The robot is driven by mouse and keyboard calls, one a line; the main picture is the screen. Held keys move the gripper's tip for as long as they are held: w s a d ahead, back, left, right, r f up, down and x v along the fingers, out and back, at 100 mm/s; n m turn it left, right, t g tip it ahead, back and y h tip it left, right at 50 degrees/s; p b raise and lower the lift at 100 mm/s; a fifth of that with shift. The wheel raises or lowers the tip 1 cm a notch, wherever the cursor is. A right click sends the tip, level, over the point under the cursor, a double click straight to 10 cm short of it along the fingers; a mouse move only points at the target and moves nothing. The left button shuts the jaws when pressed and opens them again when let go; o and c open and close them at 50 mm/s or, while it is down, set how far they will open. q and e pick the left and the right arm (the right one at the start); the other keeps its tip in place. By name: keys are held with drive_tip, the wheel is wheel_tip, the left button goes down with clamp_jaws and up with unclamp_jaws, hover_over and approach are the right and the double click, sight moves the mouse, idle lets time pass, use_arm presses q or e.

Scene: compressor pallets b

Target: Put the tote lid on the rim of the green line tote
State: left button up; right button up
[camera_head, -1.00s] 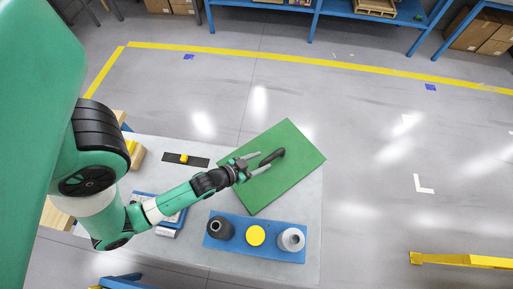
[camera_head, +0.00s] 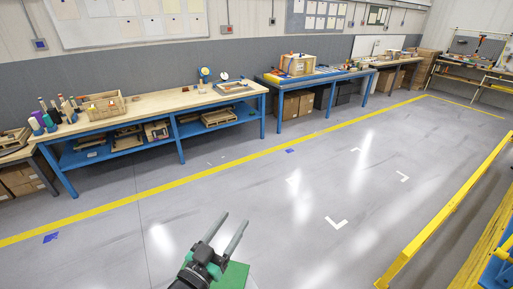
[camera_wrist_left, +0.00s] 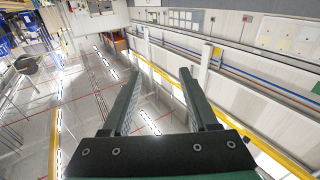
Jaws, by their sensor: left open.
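My left gripper (camera_head: 234,218) is at the bottom middle of the head view, with its two grey fingers spread apart and nothing between them. In the left wrist view, both fingers of this gripper (camera_wrist_left: 160,73) are parted, with only floor and wall beyond. A small part of a flat green board (camera_head: 234,277) shows just below and right of the gripper in the head view; the rest is cut off by the frame edge. I cannot make out a tote lid or the green line tote in either view now. My right gripper is not in view.
A wooden-topped blue workbench (camera_head: 150,103) runs along the far wall, with a wooden crate (camera_head: 101,106) on it. A second blue bench (camera_head: 320,75) stands to its right. A yellow rail (camera_head: 440,220) stands at the right. The grey floor (camera_head: 250,185) between is open.

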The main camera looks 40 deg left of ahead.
use_arm(q)
drive_tip(key=d+r+m+t+h, duration=0.1)
drive_tip(key=d+r+t+h, duration=0.1)
drive_tip(key=r, duration=1.2)
drive_tip(key=d+r+m+t+h, duration=0.1)
drive_tip(key=d+r+t, duration=0.4)
drive_tip(key=r, duration=1)
drive_tip(key=d, duration=0.2)
drive_tip(key=shift+w+d+r+m+h, duration=0.2)
drive_tip(key=shift+w+d+m+h, duration=0.1)
drive_tip(key=shift+w+h, duration=0.1)
drive_tip(key=shift+o, duration=0.2)
drive_tip(key=s+d+r+m+t+h, duration=0.1)
drive_tip(key=s+d+r, duration=0.1)
drive_tip(key=r, duration=0.3)
drive_tip(key=s+d+r+t+h, duration=0.1)
drive_tip(key=s+d+r+h, duration=0.1)
drive_tip(key=s+r, duration=0.2)
drive_tip(key=shift+r+m+t, duration=0.3)
drive_tip(key=shift+r+m, duration=0.1)
drive_tip(key=shift+r, duration=0.55)
drive_tip(key=shift+o, duration=0.2)
drive_tip(key=shift+w, duration=0.1)
